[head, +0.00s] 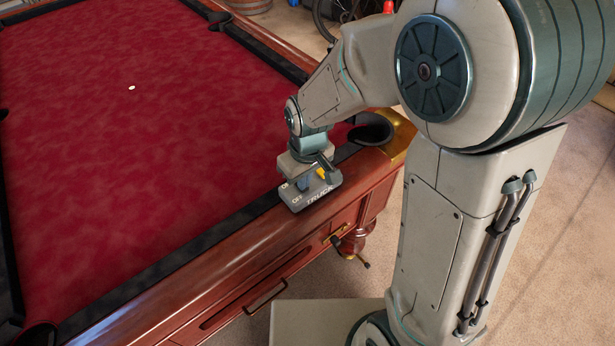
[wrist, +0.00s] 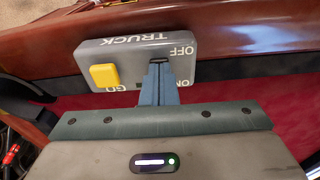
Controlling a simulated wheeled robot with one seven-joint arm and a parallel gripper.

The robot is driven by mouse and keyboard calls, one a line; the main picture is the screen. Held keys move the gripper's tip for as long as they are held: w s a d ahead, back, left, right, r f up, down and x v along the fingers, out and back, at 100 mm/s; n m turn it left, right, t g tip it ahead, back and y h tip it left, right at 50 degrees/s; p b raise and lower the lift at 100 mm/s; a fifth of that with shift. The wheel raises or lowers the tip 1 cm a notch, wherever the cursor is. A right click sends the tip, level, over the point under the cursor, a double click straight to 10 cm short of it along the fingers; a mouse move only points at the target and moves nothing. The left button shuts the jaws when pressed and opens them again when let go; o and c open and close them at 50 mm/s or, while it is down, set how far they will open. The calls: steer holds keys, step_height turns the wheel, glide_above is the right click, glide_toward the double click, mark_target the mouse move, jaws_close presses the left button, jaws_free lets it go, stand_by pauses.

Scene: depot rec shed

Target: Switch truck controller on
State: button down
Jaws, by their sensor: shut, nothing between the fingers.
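The truck controller (head: 318,197) is a grey box lettered TRUCK on the wooden rail of the pool table. It also shows in the wrist view (wrist: 130,47), with a yellow button (wrist: 104,76) marked GO and the words OFF and ON on the other side. My gripper (wrist: 158,65) is shut and empty, its fingertips over the controller beside OFF, at a dark slot or switch. The fingers hide much of that part, so I cannot tell the switch's position or whether they touch it. In the head view my gripper (head: 306,182) is low over the box.
The red pool table cloth (head: 150,130) is mostly clear, with one small white spot (head: 131,88). A corner pocket (head: 371,130) with a brass fitting lies just beyond the controller. Drawer handles (head: 265,297) stick out from the table's side.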

steer(key=shift+s+d+f, duration=0.2)
steer(key=shift+f, duration=0.25)
steer(key=shift+w+a+r, duration=0.3)
steer(key=shift+w+a, duration=0.1)
steer(key=shift+w, duration=0.2)
steer(key=shift+r+p, duration=0.25)
steer(key=shift+p, duration=0.05)
step_height(320, 180, up, 14)
steer(key=s+p, duration=0.1)
steer(key=p, duration=0.1)
steer(key=shift+s+d, duration=0.15)
steer(key=shift+d, duration=0.3)
steer(key=shift+f, duration=0.1)
